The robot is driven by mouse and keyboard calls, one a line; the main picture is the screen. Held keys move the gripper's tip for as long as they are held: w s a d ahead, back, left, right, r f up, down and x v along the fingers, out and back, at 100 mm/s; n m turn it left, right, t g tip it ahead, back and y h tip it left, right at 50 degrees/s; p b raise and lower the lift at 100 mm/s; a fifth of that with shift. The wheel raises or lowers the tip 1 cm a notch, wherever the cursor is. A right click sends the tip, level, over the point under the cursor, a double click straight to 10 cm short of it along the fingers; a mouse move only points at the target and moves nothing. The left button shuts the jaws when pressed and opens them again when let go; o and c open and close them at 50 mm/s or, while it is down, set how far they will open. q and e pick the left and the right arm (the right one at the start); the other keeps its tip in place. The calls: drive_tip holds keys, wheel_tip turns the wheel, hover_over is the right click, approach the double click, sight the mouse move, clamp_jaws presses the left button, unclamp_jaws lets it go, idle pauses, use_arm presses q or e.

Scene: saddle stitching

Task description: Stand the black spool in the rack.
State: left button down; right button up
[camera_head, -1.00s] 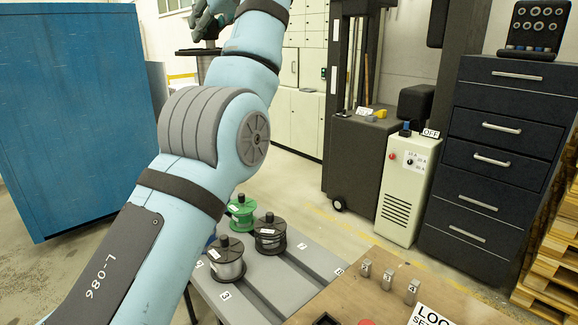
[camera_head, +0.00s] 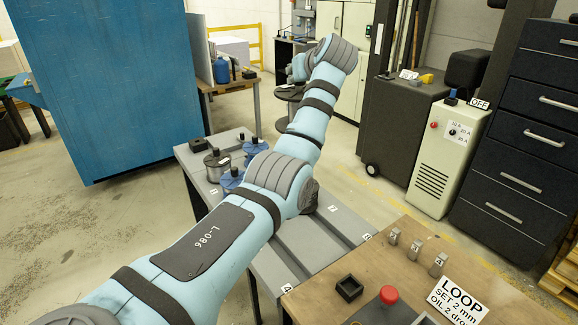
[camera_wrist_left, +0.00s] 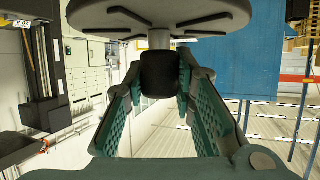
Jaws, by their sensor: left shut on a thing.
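My left gripper (camera_head: 297,68) is at the far end of my outstretched arm, raised beyond the grey bench. In the left wrist view it (camera_wrist_left: 160,88) is shut on the dark knob of a spool (camera_wrist_left: 160,14), whose broad grey flange lies beyond the fingertips. In the head view this spool (camera_head: 289,93) hangs below the gripper with dark flanges; its thread is hardly visible. The grey bench top (camera_head: 270,268), with grooves and number labels, may be the rack. Much of it is hidden by my arm. My right gripper is not in view.
A grey spool (camera_head: 217,165) and blue spools (camera_head: 230,180) stand on the bench's left part, beside a small dark block (camera_head: 200,144). A wooden table (camera_head: 390,270) at right bears a black square holder (camera_head: 348,287), a red-topped item (camera_head: 389,295) and small metal blocks (camera_head: 415,247).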

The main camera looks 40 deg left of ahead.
use_arm(q)
drive_tip(key=shift+m+t+h, duration=0.7)
drive_tip(key=f, duration=0.3)
drive_tip(key=w+f, duration=0.1)
drive_tip(key=f, duration=0.3)
drive_tip(key=a+f+p, duration=0.1)
drive_tip(key=f, duration=0.2)
drive_tip(key=shift+w+f, duration=0.2)
drive_tip(key=shift+f, duration=0.15)
drive_tip(key=s+d+f+m+t+h+p, duration=0.1)
drive_tip(key=s+f, duration=0.4)
drive_tip(key=f, duration=0.6)
drive_tip(key=s+d+f+m+t+h+p, duration=0.1)
drive_tip(key=s+d+f+m+t+h, duration=0.1)
drive_tip(key=f, duration=0.9)
drive_tip(key=s+d+m+h, duration=0.1)
drive_tip(key=s+m, duration=0.1)
drive_tip(key=s, duration=0.1)
drive_tip(key=shift+s+d+f+h+p, duration=0.2)
drive_tip(key=shift+d+f+h+p, duration=0.1)
drive_tip(key=shift+d+f+h, duration=0.1)
drive_tip(key=shift+y, duration=0.3)
wheel_tip(320, 180, down, 6)
drive_tip(key=b, duration=0.4)
drive_tip(key=shift+r+b, duration=0.1)
drive_tip(key=shift+b, duration=0.3)
drive_tip(key=shift+s+r, duration=0.1)
